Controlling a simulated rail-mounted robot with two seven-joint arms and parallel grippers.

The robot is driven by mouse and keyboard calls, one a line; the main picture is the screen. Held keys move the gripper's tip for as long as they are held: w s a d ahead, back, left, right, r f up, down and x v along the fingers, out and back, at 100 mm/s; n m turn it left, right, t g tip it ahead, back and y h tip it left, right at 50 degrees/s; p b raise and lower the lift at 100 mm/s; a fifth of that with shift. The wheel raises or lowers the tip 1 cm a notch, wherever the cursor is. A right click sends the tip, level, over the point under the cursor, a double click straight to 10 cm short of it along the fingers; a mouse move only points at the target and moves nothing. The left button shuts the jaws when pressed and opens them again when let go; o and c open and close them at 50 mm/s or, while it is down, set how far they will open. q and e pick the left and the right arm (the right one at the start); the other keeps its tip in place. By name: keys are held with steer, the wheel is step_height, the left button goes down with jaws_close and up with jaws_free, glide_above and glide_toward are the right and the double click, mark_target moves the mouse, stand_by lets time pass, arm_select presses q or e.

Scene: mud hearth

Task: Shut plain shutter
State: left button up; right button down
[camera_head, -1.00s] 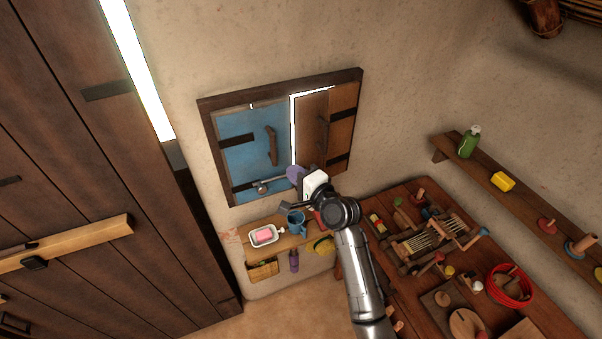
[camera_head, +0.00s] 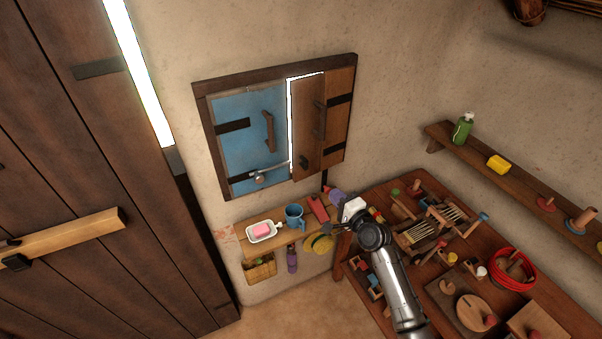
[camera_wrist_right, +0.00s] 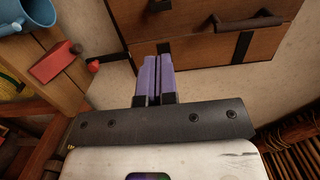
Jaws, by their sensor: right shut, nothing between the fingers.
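The plain brown wooden shutter (camera_head: 307,135) is the right leaf of the wall window in the head view. It stands slightly ajar, with a bright gap along its left edge and top. It carries a dark handle (camera_head: 319,120). The blue shutter (camera_head: 240,155) is the left leaf, with a metal bar latch (camera_head: 270,173) low on it. My right gripper (camera_head: 335,194), with purple fingers, is below and right of the window, apart from the shutter. In the right wrist view its fingers (camera_wrist_right: 153,70) are together and empty, with brown wood (camera_wrist_right: 205,55) beyond them. My left gripper is out of view.
Below the window a small shelf (camera_head: 284,240) holds a soap dish (camera_head: 263,232), a blue mug (camera_head: 294,216) and a red object (camera_head: 318,209). A crowded workbench (camera_head: 410,262) is at right. A wall shelf (camera_head: 530,190) runs along the right wall.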

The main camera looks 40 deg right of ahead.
mark_target(307, 166)
steer(key=shift+w+d+b, duration=0.15)
steer(key=shift+w, duration=2.05)
steer(key=shift+w+d+b, duration=0.2)
steer(key=shift+w, duration=1.95)
steer(key=shift+w+d+b, duration=0.15)
steer(key=shift+w, duration=2.05)
